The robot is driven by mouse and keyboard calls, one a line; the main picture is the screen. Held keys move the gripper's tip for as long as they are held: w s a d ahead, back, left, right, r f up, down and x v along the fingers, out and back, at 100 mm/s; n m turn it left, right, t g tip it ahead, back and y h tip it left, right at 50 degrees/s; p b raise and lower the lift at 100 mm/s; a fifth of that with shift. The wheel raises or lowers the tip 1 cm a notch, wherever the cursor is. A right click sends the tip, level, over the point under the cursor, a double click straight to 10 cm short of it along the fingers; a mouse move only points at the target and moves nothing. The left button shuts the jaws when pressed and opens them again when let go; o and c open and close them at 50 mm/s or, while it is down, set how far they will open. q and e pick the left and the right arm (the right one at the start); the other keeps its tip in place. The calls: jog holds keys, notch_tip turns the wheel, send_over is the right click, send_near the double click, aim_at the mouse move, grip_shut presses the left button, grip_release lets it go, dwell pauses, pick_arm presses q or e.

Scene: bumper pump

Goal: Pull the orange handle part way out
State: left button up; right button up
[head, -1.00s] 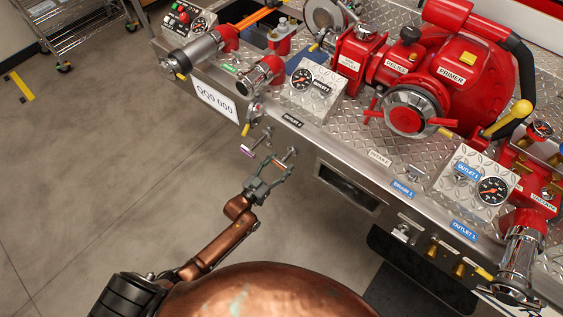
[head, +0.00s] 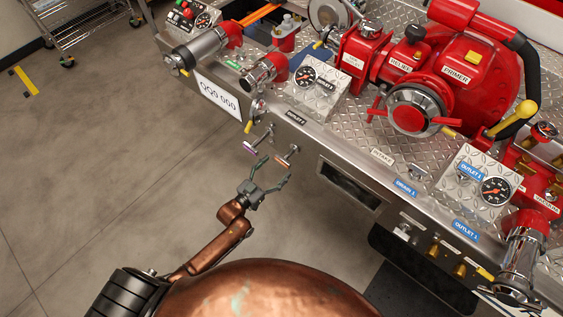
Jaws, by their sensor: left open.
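The orange handle (head: 282,163) is a small T-shaped pull on a metal rod that stands out from the front panel of the bumper. Nothing is held. My right gripper is not in view.
The steel bumper carries red pump parts (head: 412,110), gauges and hose outlets. A dark recess (head: 349,186) in the panel is right of the handles. A yellow-tipped lever (head: 249,126) hangs above the purple handle.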

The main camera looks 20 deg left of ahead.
pick_arm(q)
jog(key=v, duration=0.7)
jog(key=shift+s, duration=0.35)
jog(key=shift+a, duration=0.1)
jog(key=s+a+f+n+g+y+p, duration=0.1)
jog(key=s+a+f+g+y+p, duration=0.3)
jog(key=s+f, duration=0.9)
jog(key=s+a+f+n+g+y+p, duration=0.15)
jog(key=s+a+f+g, duration=0.35)
jog(key=s+f, duration=0.75)
jog(key=s+f+g+p, duration=0.2)
jog(key=s+f, duration=0.4)
jog(key=s, duration=0.8)
jog(key=s+f+g+p, duration=0.2)
jog(key=s+f+g, duration=0.3)
jog(key=s, duration=1)
notch_tip(320, 180, down, 2)
jog(key=shift+s+g+y, duration=0.25)
jog(key=shift+g+y, duration=0.05)
jog(key=shift+y, duration=0.15)
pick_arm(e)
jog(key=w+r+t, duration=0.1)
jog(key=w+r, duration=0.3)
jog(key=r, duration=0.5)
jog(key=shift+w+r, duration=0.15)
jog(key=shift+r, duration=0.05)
